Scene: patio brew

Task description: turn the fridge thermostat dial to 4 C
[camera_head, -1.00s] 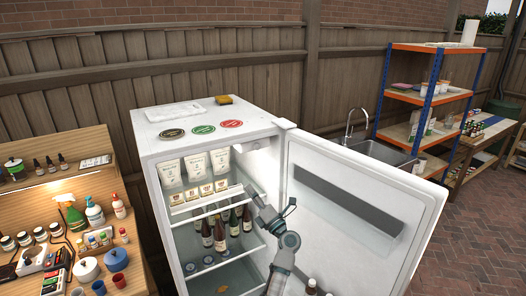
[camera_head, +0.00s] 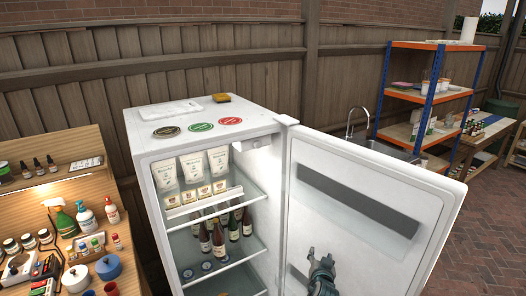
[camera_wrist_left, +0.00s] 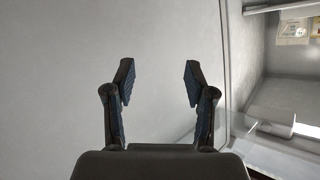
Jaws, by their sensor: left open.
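The white fridge (camera_head: 150,190) stands with its door (camera_head: 370,200) swung open to the right. A small pale housing (camera_head: 262,142) sits at the top right inside the compartment. No dial face or temperature marks can be made out on it. My left gripper (camera_head: 316,258) is low in front of the door's inner face, right of the shelves and well below the housing. In the left wrist view the left gripper (camera_wrist_left: 157,82) is open and empty, with a plain pale surface behind its fingers. The fridge interior (camera_wrist_left: 290,85) shows at that view's right edge. My right gripper is not seen.
Brown bottles (camera_head: 219,240) stand on a middle shelf, with white pouches (camera_head: 191,167) and small labelled packs above. Round coasters (camera_head: 202,127) lie on the fridge top. A wooden bench with bottles (camera_head: 86,219) is at left. A sink and an orange-blue rack (camera_head: 433,90) stand behind the door.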

